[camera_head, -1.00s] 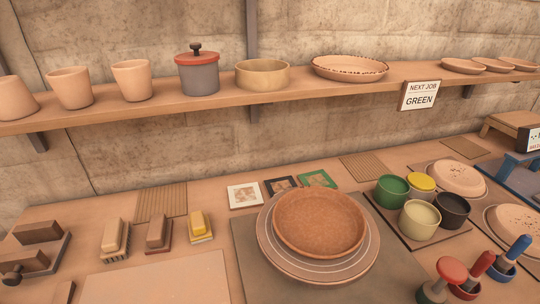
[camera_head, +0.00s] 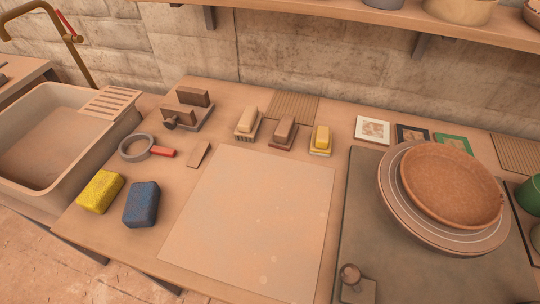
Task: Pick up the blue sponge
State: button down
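The blue sponge (camera_head: 142,204) lies on the wooden worktop near its front left edge. It is a dark blue block, fully visible, with nothing touching it. A yellow sponge (camera_head: 100,191) lies just left of it, with a small gap between them. My gripper is not in view.
A sink basin (camera_head: 50,140) with a brass tap stands at the left. A ring tool with a red handle (camera_head: 137,147) lies behind the sponges. A pale board (camera_head: 250,220) lies to their right. A clay dish (camera_head: 452,185) sits on a wheel farther right.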

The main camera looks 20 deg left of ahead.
aim_at(140, 210)
jog(key=u, duration=1.35)
